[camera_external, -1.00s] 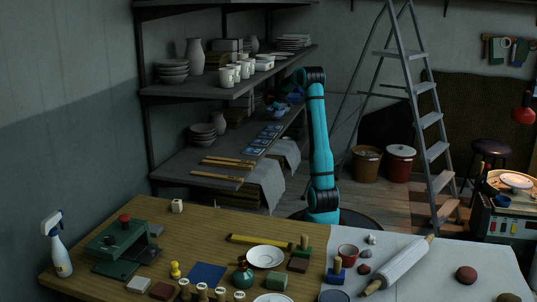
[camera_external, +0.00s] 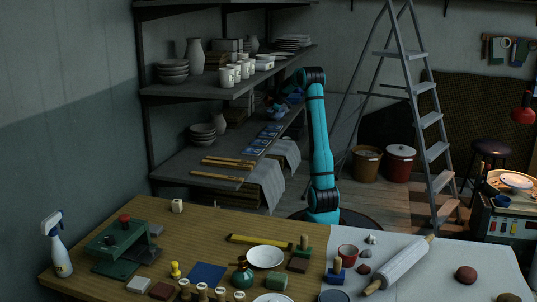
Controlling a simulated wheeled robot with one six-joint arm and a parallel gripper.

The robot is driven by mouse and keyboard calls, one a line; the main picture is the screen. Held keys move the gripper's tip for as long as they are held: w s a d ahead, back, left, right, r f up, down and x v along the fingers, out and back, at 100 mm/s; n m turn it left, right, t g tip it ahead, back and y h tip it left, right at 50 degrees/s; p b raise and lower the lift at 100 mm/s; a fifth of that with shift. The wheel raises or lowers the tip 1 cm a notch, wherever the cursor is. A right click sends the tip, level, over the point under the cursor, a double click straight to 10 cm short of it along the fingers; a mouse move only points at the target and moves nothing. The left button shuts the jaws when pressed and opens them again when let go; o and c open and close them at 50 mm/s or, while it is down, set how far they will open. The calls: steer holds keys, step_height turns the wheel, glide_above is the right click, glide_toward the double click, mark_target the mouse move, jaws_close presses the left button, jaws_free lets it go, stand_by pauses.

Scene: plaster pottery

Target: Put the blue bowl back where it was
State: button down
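A small blue bowl (camera_external: 276,112) is at the lower shelf (camera_external: 190,160) on the left wall, towards its far end. My turquoise arm stands on the floor beyond the workbench and bends left over that shelf. My gripper (camera_external: 282,105) is right at the bowl, at its upper right side. The gripper and bowl are small and dark here, so I cannot tell whether the fingers are closed on the rim or whether the bowl rests on the shelf.
Blue tiles (camera_external: 262,138) lie in a row on the lower shelf, nearer than the bowl. Wooden sticks (camera_external: 222,169) lie at its near end. White mugs (camera_external: 228,77) stand on the shelf above. A stepladder (camera_external: 425,110) stands to my arm's right.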

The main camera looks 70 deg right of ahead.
steer(key=shift+f, duration=0.3)
steer(key=c, duration=1.5)
jaws_free()
steer(key=shift+c, duration=0.2)
steer(key=shift+r, duration=0.1)
